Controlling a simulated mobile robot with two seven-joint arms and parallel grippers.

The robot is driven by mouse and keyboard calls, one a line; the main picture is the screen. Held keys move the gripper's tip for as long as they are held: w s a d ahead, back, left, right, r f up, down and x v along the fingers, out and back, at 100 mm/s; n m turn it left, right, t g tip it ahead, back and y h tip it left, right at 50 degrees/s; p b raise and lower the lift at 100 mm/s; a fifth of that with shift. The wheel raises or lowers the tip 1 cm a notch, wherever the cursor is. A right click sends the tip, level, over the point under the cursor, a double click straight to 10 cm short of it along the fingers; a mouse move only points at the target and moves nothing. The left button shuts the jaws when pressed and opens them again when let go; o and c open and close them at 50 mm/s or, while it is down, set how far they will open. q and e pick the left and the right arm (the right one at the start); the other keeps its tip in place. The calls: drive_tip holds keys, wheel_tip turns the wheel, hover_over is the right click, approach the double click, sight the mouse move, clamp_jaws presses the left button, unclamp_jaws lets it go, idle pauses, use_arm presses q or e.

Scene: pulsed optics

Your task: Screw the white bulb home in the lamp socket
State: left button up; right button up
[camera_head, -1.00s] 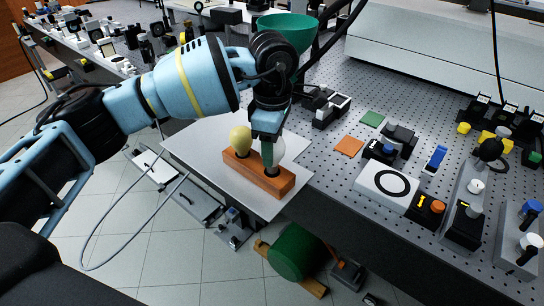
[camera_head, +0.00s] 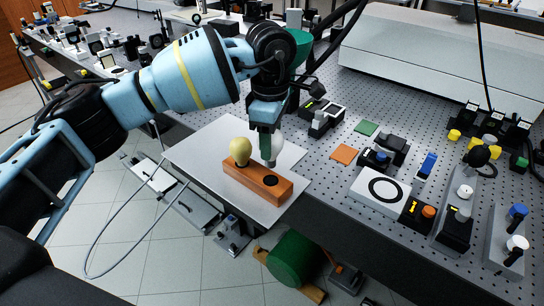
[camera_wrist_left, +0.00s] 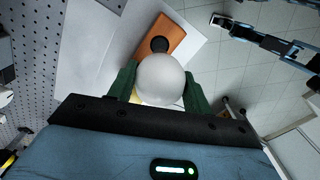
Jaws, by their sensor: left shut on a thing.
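My left gripper (camera_head: 267,157) is shut on the white bulb (camera_head: 276,148), which it holds above the wooden block (camera_head: 282,193). The bulb's round glass (camera_wrist_left: 160,78) sits between the green fingers in the left wrist view; its base is hidden there. A dark round hole (camera_head: 270,181) at the block's right end is empty. A yellow bulb (camera_head: 240,150) stands upright in the block's left end. A green bowl-like shade (camera_head: 300,45) shows partly behind my left wrist. I cannot make out the lamp socket.
The block rests on a pale sheet (camera_head: 205,145) at the bench edge. A perforated bench (camera_head: 400,110) with several optical parts lies to the right. An orange square (camera_head: 344,154) and a green square (camera_head: 366,127) lie flat there. A green cylinder (camera_head: 292,257) is below the edge.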

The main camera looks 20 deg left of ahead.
use_arm(q)
drive_tip(key=s+a+f+m, duration=0.2)
drive_tip(key=s+m, duration=0.4)
drive_tip(key=m, duration=0.3)
drive_tip(key=s+a+f+m, duration=0.3)
drive_tip(key=s+m, duration=0.3)
drive_tip(key=m, duration=0.3)
drive_tip(key=shift+s+a+f, duration=0.15)
drive_tip(key=shift+s+a, duration=0.15)
drive_tip(key=shift+s, duration=0.05)
drive_tip(key=shift+a, duration=0.15)
